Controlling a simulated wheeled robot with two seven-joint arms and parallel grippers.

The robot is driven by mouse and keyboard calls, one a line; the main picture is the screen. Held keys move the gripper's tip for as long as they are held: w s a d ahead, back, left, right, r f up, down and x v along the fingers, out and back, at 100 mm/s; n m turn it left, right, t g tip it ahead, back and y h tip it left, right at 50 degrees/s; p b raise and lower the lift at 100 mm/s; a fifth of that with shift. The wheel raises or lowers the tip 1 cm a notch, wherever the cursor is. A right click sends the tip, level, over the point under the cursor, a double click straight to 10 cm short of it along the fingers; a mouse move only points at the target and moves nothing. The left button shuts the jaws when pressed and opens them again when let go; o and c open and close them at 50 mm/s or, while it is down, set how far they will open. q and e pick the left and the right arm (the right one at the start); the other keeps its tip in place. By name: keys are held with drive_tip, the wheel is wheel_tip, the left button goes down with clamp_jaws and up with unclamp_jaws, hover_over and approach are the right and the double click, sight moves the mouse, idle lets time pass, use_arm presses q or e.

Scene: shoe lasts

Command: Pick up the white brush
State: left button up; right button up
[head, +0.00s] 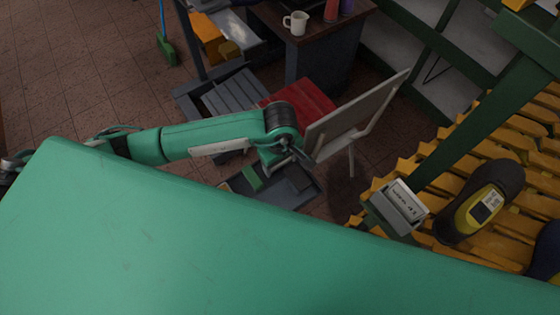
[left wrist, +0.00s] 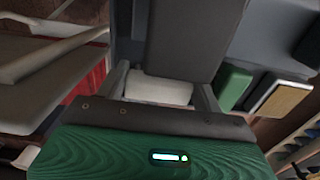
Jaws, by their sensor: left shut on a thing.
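The white brush (left wrist: 158,90) shows in the left wrist view as a pale, rounded piece between my fingers; the rest of it is hidden. My left gripper (left wrist: 160,95) is shut on it, one grey finger at each side. In the head view my left gripper (head: 283,163) is above the near part of a grey tray (head: 262,197), beside a white chair-like panel. The brush cannot be made out in that view. My right gripper is not in view.
A pale panel (head: 355,115) stands close right of the gripper. A yellow slatted rack (head: 480,170) with shoe lasts is at the right.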

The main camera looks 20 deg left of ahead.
use_arm(q)
wheel_tip(320, 180, up, 20)
drive_tip(key=b, duration=0.3)
drive_tip(key=shift+f, duration=0.2)
drive_tip(key=w+a+f+m, duration=0.2)
drive_tip(key=a+f+m, duration=0.4)
drive_tip(key=a+m, duration=0.3)
drive_tip(key=shift+w+a+f+m, duration=0.25)
drive_tip(key=shift+w+m, duration=0.1)
drive_tip(key=shift+m, duration=0.35)
drive_tip(key=shift+b, duration=0.3)
